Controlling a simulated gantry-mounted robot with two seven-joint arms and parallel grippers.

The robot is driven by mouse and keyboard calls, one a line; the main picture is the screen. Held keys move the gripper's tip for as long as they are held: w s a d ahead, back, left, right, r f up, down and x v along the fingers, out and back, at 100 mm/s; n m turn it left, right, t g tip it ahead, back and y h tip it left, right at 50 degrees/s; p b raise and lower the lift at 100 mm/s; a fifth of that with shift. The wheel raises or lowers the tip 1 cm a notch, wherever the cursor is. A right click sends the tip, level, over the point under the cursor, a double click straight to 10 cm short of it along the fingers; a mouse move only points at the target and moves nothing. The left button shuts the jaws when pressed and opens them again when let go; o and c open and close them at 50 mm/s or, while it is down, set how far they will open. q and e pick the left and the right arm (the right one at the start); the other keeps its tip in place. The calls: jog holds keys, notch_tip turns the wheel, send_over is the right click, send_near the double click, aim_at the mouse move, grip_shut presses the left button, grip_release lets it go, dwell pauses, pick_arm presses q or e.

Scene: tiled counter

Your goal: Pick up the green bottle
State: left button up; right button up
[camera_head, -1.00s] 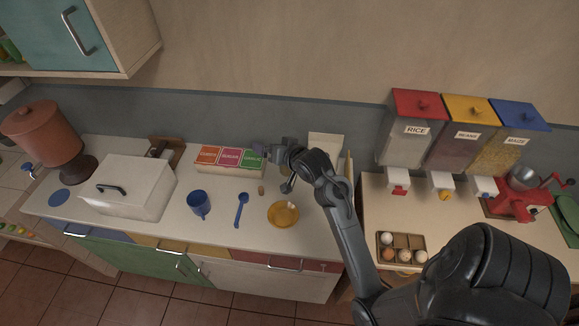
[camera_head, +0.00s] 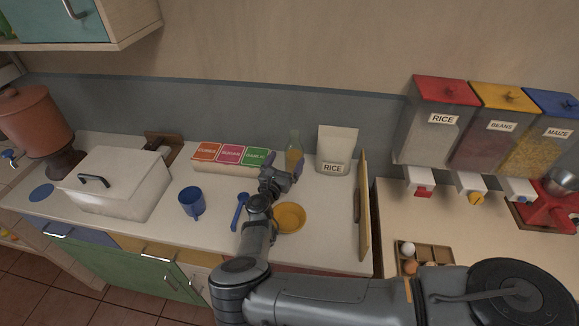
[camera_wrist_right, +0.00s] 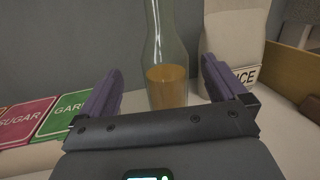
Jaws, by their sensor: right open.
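The green bottle (camera_head: 294,152) is clear greenish glass with amber liquid in its lower part. It stands upright at the back of the counter, between the spice boxes and the rice bag. My right gripper (camera_head: 283,167) is open just in front of it. In the right wrist view the bottle (camera_wrist_right: 166,60) stands ahead, between the directions of the two purple fingers of the gripper (camera_wrist_right: 162,92); its top is cut off by the frame. I cannot tell whether the fingertips reach around it. My left gripper is not in view.
The rice bag (camera_head: 336,150) stands right of the bottle, and the spice boxes (camera_head: 231,156) are to the left. A yellow bowl (camera_head: 291,217), a blue spoon (camera_head: 239,211) and a blue mug (camera_head: 192,202) are nearer the front. A wooden board (camera_head: 363,205) stands at the counter's right edge.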

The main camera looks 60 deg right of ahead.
aim_at(289, 162)
jog(key=a+f+m, duration=0.1)
jog(key=a+f+g, duration=0.1)
jog(key=shift+f+m+y+b, duration=0.3)
jog(key=shift+f+m+b, duration=0.1)
jog(key=shift+w+d+f+g+b, duration=0.1)
jog(key=shift+d+f+g+b, duration=0.15)
jog(key=shift+g+b, duration=0.15)
jog(key=d+b, duration=0.2)
jog(key=d, duration=0.1)
jog(key=shift+w+d, duration=0.1)
jog(key=shift+d+r+b, duration=0.1)
jog(key=shift+d+b, duration=0.3)
jog(key=shift+d, duration=0.2)
jog(key=shift+w+d+r, duration=0.1)
jog(key=shift+d, duration=0.55)
jog(key=shift+w+d, duration=0.2)
jog(key=shift+d, duration=1.85)
